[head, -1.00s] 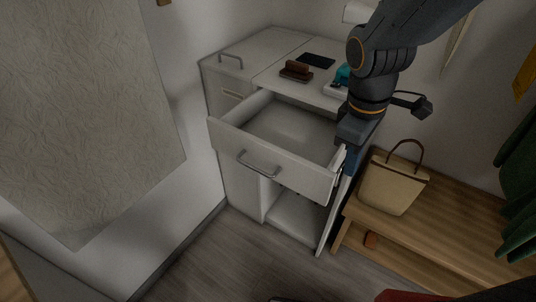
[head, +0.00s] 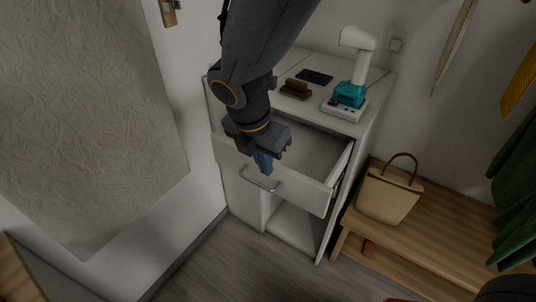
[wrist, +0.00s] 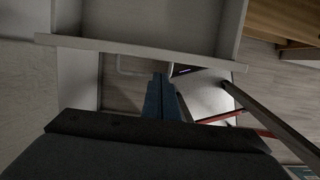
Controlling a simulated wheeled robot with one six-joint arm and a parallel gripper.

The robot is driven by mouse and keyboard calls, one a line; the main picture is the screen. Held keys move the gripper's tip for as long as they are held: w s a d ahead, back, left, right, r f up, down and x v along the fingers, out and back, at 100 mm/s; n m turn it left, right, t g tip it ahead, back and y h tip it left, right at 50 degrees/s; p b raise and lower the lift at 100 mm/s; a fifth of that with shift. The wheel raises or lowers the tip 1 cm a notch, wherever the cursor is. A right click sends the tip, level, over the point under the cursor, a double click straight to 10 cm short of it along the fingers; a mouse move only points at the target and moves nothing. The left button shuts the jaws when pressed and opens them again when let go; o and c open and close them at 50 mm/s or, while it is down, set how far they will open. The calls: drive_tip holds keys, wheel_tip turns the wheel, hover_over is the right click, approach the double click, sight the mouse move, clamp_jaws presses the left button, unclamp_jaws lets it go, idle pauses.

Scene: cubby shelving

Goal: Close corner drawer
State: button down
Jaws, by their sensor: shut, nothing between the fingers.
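The white drawer (head: 304,187) is pulled out of the white cabinet (head: 355,160), with its inside showing. Its metal bar handle (head: 257,181) is on the front panel. My gripper (head: 264,167) is shut and empty, blue fingers pointing down, overlapping the front panel just above the handle in the head view. In the wrist view the drawer's front edge (wrist: 140,50) crosses the top, and the shut fingers (wrist: 160,88) lie on the outer side of it, right of the handle (wrist: 131,68). I cannot tell whether they touch the panel.
A teal-and-white device (head: 349,95), a brown block (head: 296,88) and a dark flat item (head: 315,76) are on the cabinet top. A wooden bench (head: 430,230) with a beige bag (head: 388,195) stands at right. The floor (head: 235,262) in front is clear.

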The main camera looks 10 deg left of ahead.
sight(269, 178)
drive_tip(key=shift+x, duration=3.2)
